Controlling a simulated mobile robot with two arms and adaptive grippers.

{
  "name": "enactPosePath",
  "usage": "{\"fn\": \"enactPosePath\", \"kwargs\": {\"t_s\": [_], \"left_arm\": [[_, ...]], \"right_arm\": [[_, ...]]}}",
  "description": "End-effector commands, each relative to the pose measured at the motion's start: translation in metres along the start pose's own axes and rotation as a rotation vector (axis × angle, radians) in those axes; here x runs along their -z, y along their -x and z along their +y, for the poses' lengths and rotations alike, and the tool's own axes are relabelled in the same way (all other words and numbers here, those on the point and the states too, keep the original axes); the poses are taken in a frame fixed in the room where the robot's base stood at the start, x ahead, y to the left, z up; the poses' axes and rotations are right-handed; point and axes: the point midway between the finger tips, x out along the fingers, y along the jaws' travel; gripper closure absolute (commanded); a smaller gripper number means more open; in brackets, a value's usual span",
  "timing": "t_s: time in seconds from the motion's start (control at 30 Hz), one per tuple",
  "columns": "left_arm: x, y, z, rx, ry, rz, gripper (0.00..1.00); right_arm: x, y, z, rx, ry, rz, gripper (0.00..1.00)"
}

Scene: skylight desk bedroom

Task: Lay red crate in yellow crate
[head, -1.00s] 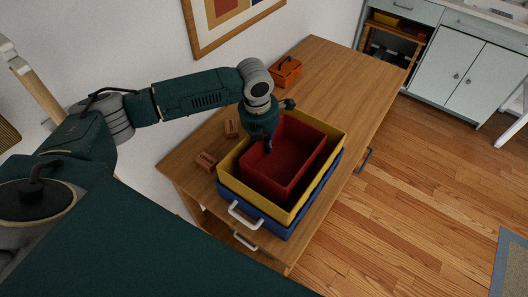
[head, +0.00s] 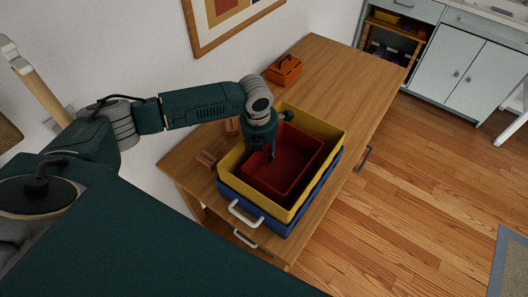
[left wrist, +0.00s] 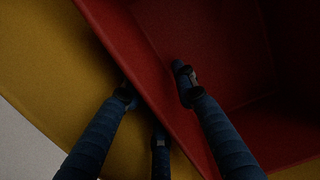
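The red crate (head: 303,171) sits low inside the yellow crate (head: 333,134), below its rim as far as I can see. My left gripper (head: 270,155) is at the red crate's left wall. In the left wrist view my left gripper (left wrist: 158,92) has two fingers on the outer side of the red wall (left wrist: 150,85) and one on the inner side. The yellow crate (left wrist: 50,70) shows beside the outer fingers. My right gripper is not in view.
The yellow crate rests on a blue crate (head: 250,213) with a white handle, on the wooden desk (head: 330,75).

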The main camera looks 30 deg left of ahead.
Motion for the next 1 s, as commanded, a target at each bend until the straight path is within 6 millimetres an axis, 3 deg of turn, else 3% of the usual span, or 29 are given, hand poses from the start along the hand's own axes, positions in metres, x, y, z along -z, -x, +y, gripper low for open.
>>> {"fn": "enactPosePath", "kwargs": {"t_s": [0.27,0.7,1.0], "left_arm": [[-0.002,0.017,0.000,0.000,-0.001,-0.004,0.72],[-0.001,0.104,0.001,-0.001,0.000,-0.004,0.72],[-0.001,0.123,0.000,0.001,0.001,0.000,0.72]], "right_arm": [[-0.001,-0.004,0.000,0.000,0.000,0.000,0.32],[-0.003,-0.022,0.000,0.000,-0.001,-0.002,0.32],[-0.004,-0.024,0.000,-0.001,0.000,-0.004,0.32]]}}
